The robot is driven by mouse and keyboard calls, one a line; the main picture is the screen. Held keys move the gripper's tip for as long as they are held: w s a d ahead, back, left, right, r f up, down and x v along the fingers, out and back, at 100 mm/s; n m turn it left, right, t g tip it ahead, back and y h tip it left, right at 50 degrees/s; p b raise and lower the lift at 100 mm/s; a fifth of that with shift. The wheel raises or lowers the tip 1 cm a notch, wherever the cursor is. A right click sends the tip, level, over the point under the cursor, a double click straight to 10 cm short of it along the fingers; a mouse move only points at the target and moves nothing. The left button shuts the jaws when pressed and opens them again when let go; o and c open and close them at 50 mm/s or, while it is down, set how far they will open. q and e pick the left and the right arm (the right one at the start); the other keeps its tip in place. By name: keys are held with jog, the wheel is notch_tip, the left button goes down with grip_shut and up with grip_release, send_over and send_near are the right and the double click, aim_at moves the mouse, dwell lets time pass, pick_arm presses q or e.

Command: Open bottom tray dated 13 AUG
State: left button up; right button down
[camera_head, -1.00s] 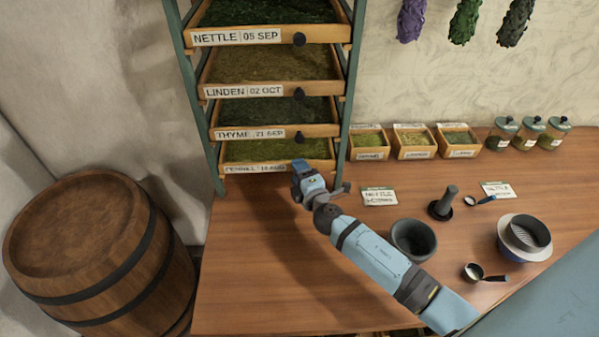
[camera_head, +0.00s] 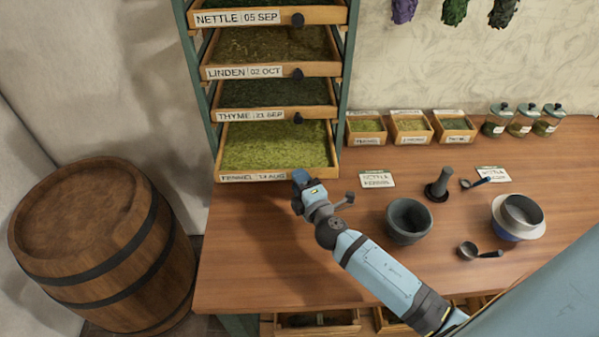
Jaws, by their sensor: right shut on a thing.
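The bottom tray (camera_head: 274,147), labelled FENNEL 13 AUG, holds green herb and stands pulled out of the rack toward me, well past the trays above. Its label (camera_head: 252,178) shows on the front edge. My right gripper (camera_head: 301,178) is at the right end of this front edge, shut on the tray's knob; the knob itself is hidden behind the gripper. My left gripper is not in view.
The THYME 21 SEP tray (camera_head: 265,115), LINDEN and NETTLE trays sit above in the green rack (camera_head: 347,60). A mortar (camera_head: 408,222), pestle (camera_head: 439,186) and sieve stand right of my arm. A barrel (camera_head: 100,245) stands left of the table.

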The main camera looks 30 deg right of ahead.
jog(key=s+a+b, duration=0.2)
jog(key=s+a, duration=0.2)
jog(key=s, duration=0.4)
jog(key=c, duration=0.9)
grip_release()
